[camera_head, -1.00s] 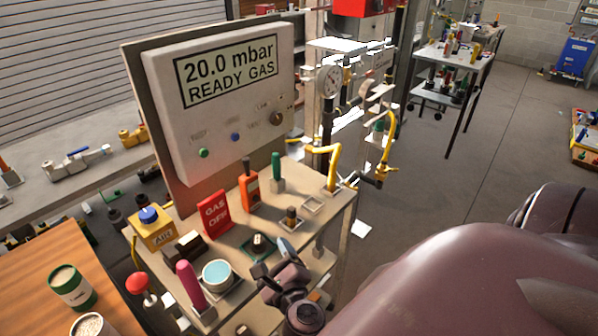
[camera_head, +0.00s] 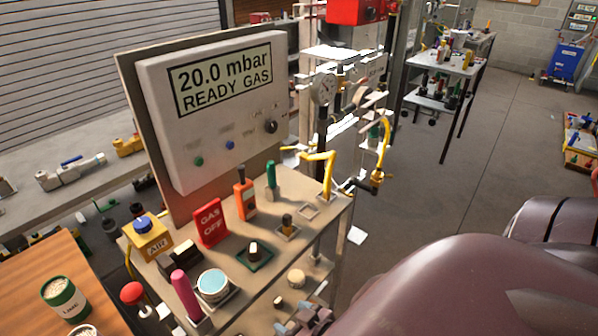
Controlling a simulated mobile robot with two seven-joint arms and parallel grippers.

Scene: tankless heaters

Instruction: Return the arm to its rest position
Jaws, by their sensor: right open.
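My right gripper (camera_head: 303,320) shows at the bottom edge, just below the front edge of the bench (camera_head: 230,285). Its grey fingers are open, with nothing seen between them, and part of it is cut off by the frame. My right arm (camera_head: 450,285) fills the lower right, large and brownish purple. My left gripper is not in view.
The bench holds a red GAS OFF sign (camera_head: 210,222), an orange device (camera_head: 245,198), a yellow AIR box (camera_head: 148,238) and a blue-topped round tub (camera_head: 213,284). Behind stands a panel (camera_head: 215,130) reading 20.0 mbar READY GAS. Open floor (camera_head: 440,190) lies right.

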